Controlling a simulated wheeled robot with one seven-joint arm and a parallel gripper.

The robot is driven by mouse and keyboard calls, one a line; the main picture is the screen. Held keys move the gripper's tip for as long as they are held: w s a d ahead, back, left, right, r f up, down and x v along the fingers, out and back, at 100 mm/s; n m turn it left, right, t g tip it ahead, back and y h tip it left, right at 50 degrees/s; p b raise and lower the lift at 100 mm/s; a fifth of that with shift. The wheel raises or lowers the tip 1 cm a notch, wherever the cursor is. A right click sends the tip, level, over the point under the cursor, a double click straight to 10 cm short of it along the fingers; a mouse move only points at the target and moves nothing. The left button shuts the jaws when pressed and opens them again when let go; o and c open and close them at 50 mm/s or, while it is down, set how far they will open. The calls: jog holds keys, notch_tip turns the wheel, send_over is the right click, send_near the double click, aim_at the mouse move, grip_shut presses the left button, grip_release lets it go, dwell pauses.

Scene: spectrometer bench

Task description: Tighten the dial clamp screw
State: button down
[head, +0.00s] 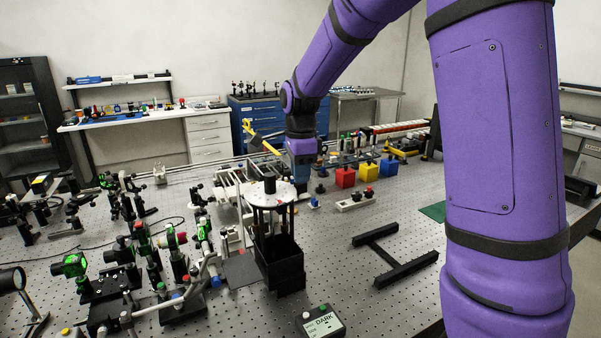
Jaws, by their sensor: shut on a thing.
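The white round dial (271,194) lies flat on top of a black open-framed stand (280,262) near the middle of the bench. A black cylinder (269,184) stands up from the dial's centre. My gripper (302,187) points down at the dial's right edge, below my purple arm. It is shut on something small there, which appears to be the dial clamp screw. The screw itself is hidden by the gripper, and its turn cannot be made out.
A display box reading "DARK" (322,322) sits at the front. A black H-shaped frame (387,255) lies to the right. Green-marked optics (72,265) crowd the left. Red (345,177), yellow (367,171) and blue (387,167) blocks stand behind. Bench right of the stand is mostly clear.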

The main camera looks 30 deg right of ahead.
jog(key=shift+m, duration=0.3)
jog(key=c, duration=1.1)
grip_release()
jog(key=shift+r, duration=0.15)
notch_tip(320, 180, up, 11)
jog(key=shift+f, duration=0.2)
